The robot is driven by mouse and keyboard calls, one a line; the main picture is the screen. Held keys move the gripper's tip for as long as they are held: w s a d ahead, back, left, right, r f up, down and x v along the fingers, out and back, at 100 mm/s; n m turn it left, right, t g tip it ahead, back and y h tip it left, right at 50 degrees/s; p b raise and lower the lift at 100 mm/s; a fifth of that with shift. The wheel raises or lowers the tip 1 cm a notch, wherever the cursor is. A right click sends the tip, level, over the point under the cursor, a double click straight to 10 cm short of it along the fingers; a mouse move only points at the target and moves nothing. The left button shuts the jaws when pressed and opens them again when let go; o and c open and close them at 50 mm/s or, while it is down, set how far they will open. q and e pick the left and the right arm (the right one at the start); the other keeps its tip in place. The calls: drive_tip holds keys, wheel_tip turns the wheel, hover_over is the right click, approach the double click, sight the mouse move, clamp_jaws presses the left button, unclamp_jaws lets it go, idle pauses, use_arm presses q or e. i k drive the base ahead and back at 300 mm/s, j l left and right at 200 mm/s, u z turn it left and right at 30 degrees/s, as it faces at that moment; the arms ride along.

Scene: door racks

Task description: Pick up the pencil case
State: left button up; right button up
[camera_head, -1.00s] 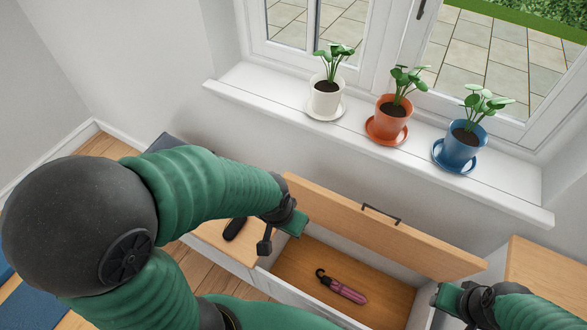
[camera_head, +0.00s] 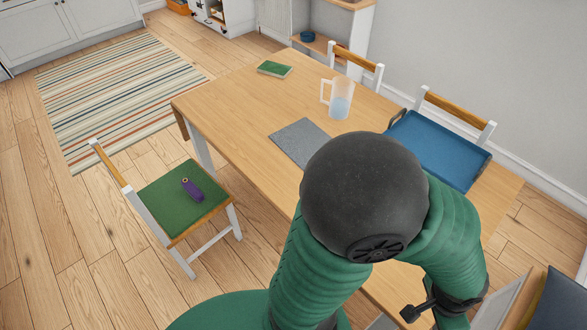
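A small, long purple object (camera_head: 192,190) with rounded ends lies on the green seat (camera_head: 165,208) of the chair at the left. It may be the pencil case, but it is too small to be sure. My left arm fills the lower middle of the view. My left gripper (camera_head: 421,309) is at the bottom right, low beside the table and far from the purple object. Its fingers are partly out of view, so its opening is unclear. My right gripper is out of view.
A wooden table (camera_head: 235,105) stands in the middle, holding a green book (camera_head: 275,69), a clear jug (camera_head: 338,97), a grey mat (camera_head: 300,140) and a blue tray (camera_head: 440,148). Two chairs stand behind it. Floor around a striped rug (camera_head: 115,95) is clear.

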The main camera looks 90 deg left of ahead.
sight(189, 186)
drive_tip(key=l+u, duration=0.15)
drive_tip(key=u, duration=3.6)
drive_tip(key=i+j+u, duration=0.1)
drive_tip(key=i+j, duration=0.15)
drive_tip(key=i, duration=0.4)
drive_tip(key=i+j+u, duration=0.15)
drive_tip(key=i, duration=0.5)
drive_tip(key=i+j+u, duration=0.1)
drive_tip(key=i, duration=0.6)
